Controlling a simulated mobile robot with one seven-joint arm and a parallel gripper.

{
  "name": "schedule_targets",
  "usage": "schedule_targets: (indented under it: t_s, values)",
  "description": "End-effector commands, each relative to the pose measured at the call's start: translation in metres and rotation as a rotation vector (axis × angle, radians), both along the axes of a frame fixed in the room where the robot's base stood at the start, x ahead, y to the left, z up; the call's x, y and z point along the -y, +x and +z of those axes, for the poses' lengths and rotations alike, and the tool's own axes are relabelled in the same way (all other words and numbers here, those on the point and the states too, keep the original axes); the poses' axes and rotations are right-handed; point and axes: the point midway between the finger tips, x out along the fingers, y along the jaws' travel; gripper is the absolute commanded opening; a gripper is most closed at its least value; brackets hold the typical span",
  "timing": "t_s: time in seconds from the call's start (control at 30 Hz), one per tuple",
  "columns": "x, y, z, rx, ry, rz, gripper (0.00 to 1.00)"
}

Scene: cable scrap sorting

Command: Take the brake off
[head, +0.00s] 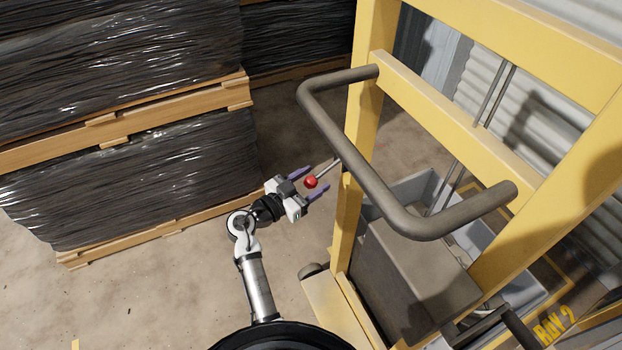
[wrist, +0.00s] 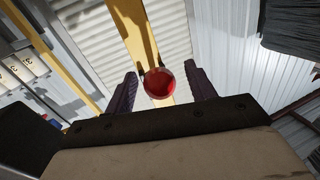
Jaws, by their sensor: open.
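The brake lever is a thin rod with a red ball knob (head: 311,182) on its end, standing out from the left post of a yellow lift frame (head: 352,215). My gripper (head: 317,178) is open, its two purple fingers on either side of the knob. In the wrist view the red knob (wrist: 159,84) sits between the fingertips of my gripper (wrist: 162,88), with a gap on both sides. I cannot tell from these views whether the knob is deep enough between the fingers to be level with the tips.
A bent grey handlebar (head: 365,185) juts from the yellow frame, to the right of my gripper. Stacked pallets of black-wrapped goods (head: 130,180) stand at the left. A grey bin (head: 412,190) is behind the frame. Bare concrete floor (head: 175,290) lies at the lower left.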

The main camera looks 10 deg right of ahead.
Motion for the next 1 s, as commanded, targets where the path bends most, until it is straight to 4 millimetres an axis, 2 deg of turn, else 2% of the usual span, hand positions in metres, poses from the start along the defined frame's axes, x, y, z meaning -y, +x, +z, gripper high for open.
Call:
schedule_targets:
  t_s: [0.23, 0.67, 1.0]
  values:
    - [0.0005, 0.0003, -0.0002, 0.000, 0.000, 0.000, 0.55]
    - [0.0003, 0.0000, -0.0001, 0.000, 0.000, 0.000, 0.00]
    - [-0.0004, 0.0067, 0.0026, -0.003, 0.026, 0.000, 0.00]
